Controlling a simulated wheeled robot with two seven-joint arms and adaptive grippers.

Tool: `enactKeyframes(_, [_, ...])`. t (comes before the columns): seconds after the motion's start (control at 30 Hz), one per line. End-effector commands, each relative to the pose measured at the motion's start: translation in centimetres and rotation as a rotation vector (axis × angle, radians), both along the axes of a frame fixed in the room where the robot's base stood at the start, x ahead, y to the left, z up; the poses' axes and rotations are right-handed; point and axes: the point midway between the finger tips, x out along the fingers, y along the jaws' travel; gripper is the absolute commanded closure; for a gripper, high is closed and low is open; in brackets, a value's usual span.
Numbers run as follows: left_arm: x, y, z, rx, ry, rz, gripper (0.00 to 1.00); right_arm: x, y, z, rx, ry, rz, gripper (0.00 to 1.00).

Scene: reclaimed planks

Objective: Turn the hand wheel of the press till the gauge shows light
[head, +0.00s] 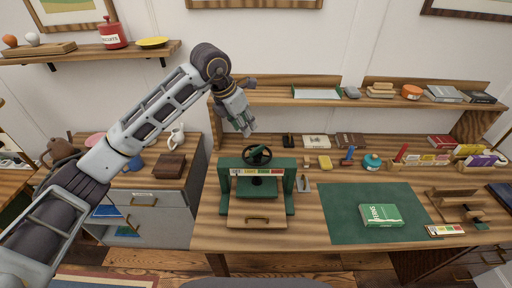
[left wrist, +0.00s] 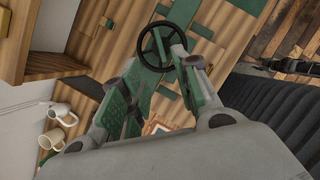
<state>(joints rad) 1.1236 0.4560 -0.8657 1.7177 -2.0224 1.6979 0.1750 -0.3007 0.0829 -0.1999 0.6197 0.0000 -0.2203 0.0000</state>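The press (head: 290,185) is a green frame on the desk with a wooden front and brass handle below. Its black hand wheel (head: 257,155) sits on top, and it also shows in the left wrist view (left wrist: 140,47). A gauge strip (head: 257,172) with coloured bands runs across the press's front; its reading is too small to tell. My left gripper (head: 245,130) is above and slightly left of the wheel, apart from it. In the left wrist view its fingers (left wrist: 160,75) are spread and empty, with the wheel beyond their tips. My right gripper is out of view.
A green mat (head: 340,215) with a green book (head: 381,215) lies right of the press. A small colour-banded card (head: 445,230) lies at the front right. A raised shelf (head: 270,98) runs behind the press. A brown box (head: 169,166) stands on the left cabinet.

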Motion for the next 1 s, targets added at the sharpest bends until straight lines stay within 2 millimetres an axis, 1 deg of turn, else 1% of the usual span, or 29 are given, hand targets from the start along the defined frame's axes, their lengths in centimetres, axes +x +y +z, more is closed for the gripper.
enactKeyframes(0.27, [0.1,-0.1,-0.2,0.001,0.000,-0.001,0.69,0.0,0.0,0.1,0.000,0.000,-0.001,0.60])
enactKeyframes(0.47, [0.4,-0.3,-1.3,0.001,0.002,0.000,0.69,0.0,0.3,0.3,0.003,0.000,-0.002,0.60])
enactKeyframes(0.67, [0.9,-1.0,-3.3,0.001,0.002,-0.003,0.69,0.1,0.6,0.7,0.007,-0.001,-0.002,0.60])
enactKeyframes(1.0, [2.0,-2.3,-7.5,0.000,0.003,-0.003,0.69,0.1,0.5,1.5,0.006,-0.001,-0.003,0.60])
